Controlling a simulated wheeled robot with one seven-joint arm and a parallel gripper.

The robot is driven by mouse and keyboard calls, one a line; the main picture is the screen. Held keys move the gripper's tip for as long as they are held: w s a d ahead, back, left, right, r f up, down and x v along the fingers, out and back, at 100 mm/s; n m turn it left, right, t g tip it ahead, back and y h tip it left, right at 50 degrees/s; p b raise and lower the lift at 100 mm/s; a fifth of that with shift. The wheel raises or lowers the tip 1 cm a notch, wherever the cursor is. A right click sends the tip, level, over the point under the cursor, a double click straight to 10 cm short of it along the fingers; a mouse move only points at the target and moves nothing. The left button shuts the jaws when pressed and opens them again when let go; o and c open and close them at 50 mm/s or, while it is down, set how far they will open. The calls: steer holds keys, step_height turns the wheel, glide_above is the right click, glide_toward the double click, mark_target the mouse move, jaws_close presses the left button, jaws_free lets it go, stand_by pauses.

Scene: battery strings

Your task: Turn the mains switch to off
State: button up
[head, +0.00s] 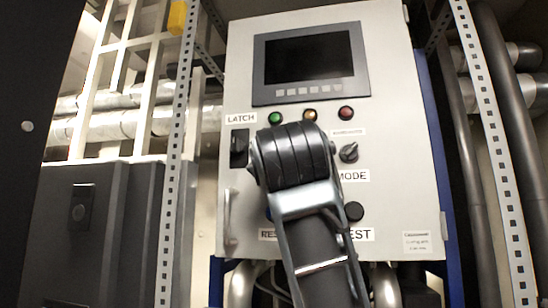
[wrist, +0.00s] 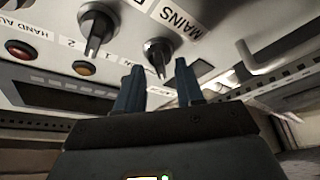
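The mains switch (wrist: 158,50) is a black rotary knob on the pale panel, beside the MAINS label (wrist: 178,18) in the wrist view. That view looks roughly upside down. Its pointer grip shows in line with the gap between my fingers. My gripper (wrist: 159,66) is open, with one finger to each side of the knob in the picture. I cannot tell whether the fingers touch it. In the head view, my arm covers the middle of the cabinet (head: 395,115), and the mains switch and my fingertips are hidden.
The MODE knob (head: 348,152) sits right of my arm; another black knob (wrist: 97,28) shows in the wrist view. A black latch (head: 239,147), a dark screen (head: 308,58) and green (head: 275,118), amber and red lamps surround the arm. A door handle (head: 229,215) stands lower left.

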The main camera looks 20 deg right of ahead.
steer(key=b+v, duration=0.1)
steer(key=v, duration=0.5)
steer(key=shift+s+f+b, duration=0.2)
steer(key=shift+s+b, duration=0.1)
steer(key=shift+b, duration=0.1)
steer(key=shift+a+f, duration=0.1)
